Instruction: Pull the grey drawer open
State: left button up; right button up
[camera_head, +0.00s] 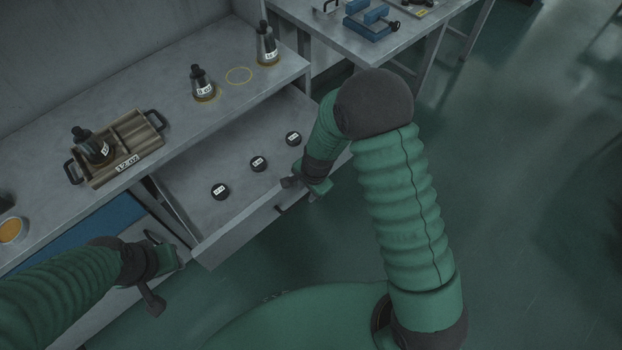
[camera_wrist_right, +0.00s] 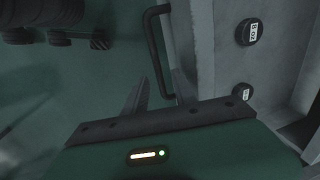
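The grey drawer (camera_head: 216,248) is pulled out from under the workbench in the head view, its inside showing. Its black bar handle (camera_wrist_right: 158,50) shows in the right wrist view, on the drawer's front face. My right gripper (camera_head: 303,190) is at the right part of the drawer front. Its fingers look apart, and one finger (camera_wrist_right: 138,98) is close beside the handle's near end. I cannot tell whether they touch. My left gripper (camera_head: 160,272) is left of the drawer's front corner, with fingers apart and nothing seen between them.
Several black labelled discs (camera_head: 220,191) lie in the drawer. On the bench stand a wooden tray (camera_head: 128,160) with a dark bottle, and more dark bottles (camera_head: 201,84). A second table (camera_head: 400,35) with a blue vise is at the back right. The floor right of me is clear.

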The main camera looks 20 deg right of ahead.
notch_tip(320, 180, up, 15)
jog(key=s+d+p, duration=0.1)
jog(key=s+p, duration=0.1)
jog(key=shift+s, duration=0.3)
jog(key=shift+d+f, duration=0.1)
jog(key=s+r+n+p, duration=0.1)
jog(key=s+r+n, duration=0.3)
jog(key=s+n, duration=0.6)
jog(key=n, duration=0.3)
jog(key=shift+s+d+n+t+h, duration=0.25)
jog(key=shift+d+n+t+h, duration=0.05)
jog(key=shift+n+h, duration=0.1)
